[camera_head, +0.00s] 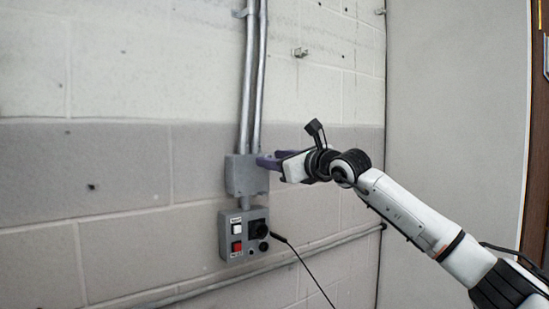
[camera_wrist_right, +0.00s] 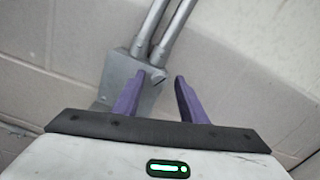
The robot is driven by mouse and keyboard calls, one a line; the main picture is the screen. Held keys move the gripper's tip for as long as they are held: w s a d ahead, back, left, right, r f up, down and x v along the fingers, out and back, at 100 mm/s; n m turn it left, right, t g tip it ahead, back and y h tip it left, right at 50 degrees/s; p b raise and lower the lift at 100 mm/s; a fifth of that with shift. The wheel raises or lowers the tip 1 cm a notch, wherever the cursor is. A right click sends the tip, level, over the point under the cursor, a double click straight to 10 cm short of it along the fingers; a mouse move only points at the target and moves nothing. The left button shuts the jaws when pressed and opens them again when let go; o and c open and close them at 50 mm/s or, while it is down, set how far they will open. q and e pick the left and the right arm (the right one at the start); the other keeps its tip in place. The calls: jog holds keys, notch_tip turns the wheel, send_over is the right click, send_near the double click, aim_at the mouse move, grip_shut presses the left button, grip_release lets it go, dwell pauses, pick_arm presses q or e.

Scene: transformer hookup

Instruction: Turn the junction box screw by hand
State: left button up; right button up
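The grey junction box (camera_head: 240,176) is fixed to the block wall below two conduits. It also shows in the right wrist view (camera_wrist_right: 117,74). The screw (camera_wrist_right: 158,75) is a small knob near the box's upper right corner in the right wrist view; in the head view I cannot make it out behind the fingers. My right gripper (camera_head: 266,161) is at the right side of the box in the head view. In the right wrist view its purple fingers (camera_wrist_right: 156,98) are apart with nothing between their tips, and the screw lies beyond the gap. My left gripper is not in view.
Below the box is a grey control box (camera_head: 244,238) with a white button, a red button and a black knob. A black cable (camera_head: 305,268) runs from it down to the right. Two conduits (camera_head: 253,80) rise above the junction box. A horizontal pipe (camera_head: 330,243) runs along the wall.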

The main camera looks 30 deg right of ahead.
grip_shut()
jog(key=shift+n, duration=0.3)
jog(key=n+p, duration=0.1)
jog(key=n, duration=1)
jog(key=n+p, duration=0.2)
jog(key=n, duration=0.9)
jog(key=n+p, duration=0.2)
jog(key=n, duration=0.9)
jog(key=shift+f, duration=0.25)
